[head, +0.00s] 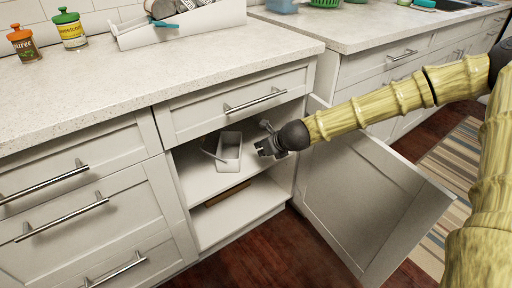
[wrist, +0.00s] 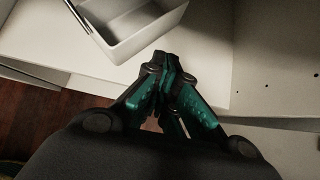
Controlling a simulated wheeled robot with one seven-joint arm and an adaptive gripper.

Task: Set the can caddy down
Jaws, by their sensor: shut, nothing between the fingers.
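The can caddy, a small pale open box with a thin handle (head: 229,152), sits upright on the upper shelf (head: 205,180) inside the open cabinet. In the wrist view its wall (wrist: 140,42) shows at the top, just beyond my fingertips. My gripper (head: 264,148) is at the cabinet opening, to the right of the caddy. In the wrist view my gripper (wrist: 162,68) has its fingers together and empty, close to the caddy's near wall but seemingly apart from it. The caddy looks empty in the part I see.
The cabinet door (head: 365,195) stands open to the right, below my arm. A lower shelf (head: 240,212) has a brown flat item (head: 228,193). On the counter (head: 130,75) stand an orange-lidded jar (head: 24,43), a green-lidded jar (head: 70,30) and a white holder with cans (head: 190,27).

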